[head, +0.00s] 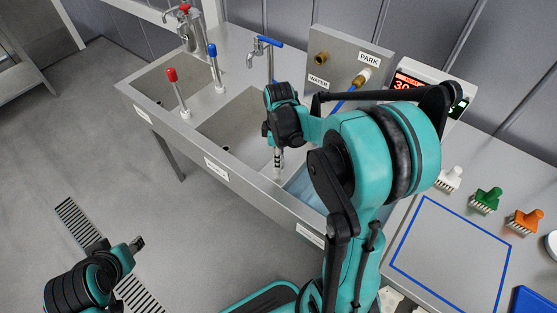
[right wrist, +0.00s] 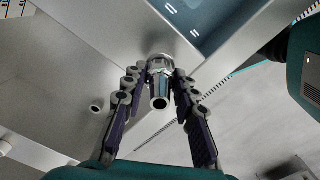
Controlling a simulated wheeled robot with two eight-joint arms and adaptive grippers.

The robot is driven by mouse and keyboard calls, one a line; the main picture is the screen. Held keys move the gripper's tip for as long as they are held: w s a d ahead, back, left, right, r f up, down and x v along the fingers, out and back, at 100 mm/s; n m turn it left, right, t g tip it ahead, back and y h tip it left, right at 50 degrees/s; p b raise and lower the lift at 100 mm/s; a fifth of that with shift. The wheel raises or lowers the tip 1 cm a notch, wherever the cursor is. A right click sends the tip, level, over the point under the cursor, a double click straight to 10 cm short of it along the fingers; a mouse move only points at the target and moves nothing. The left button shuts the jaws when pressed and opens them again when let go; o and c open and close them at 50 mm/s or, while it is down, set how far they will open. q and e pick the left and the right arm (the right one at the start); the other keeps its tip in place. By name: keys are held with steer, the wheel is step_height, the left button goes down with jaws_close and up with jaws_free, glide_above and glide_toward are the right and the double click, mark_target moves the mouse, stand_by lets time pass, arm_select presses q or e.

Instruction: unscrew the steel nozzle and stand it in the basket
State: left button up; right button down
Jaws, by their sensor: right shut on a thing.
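The steel nozzle (head: 278,158) points down over the edge between the sink and the light-blue surface. My right gripper (head: 277,138) is shut on it near its upper part. In the right wrist view the nozzle (right wrist: 160,88) sits between my two fingers (right wrist: 160,100), its dark round opening toward the camera and a wider steel collar behind it. I cannot tell whether it is still threaded on anything.
Several brushes (head: 487,200) and a blue-outlined area (head: 450,255) lie at right. The floor at left is free.

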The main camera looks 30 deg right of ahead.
steer(key=n, duration=0.6)
steer(key=shift+r+p, duration=0.6)
steer(key=shift+r, duration=0.15)
stand_by(0.6)
steer(key=shift+r+p, duration=1.55)
steer(key=shift+r, duration=0.45)
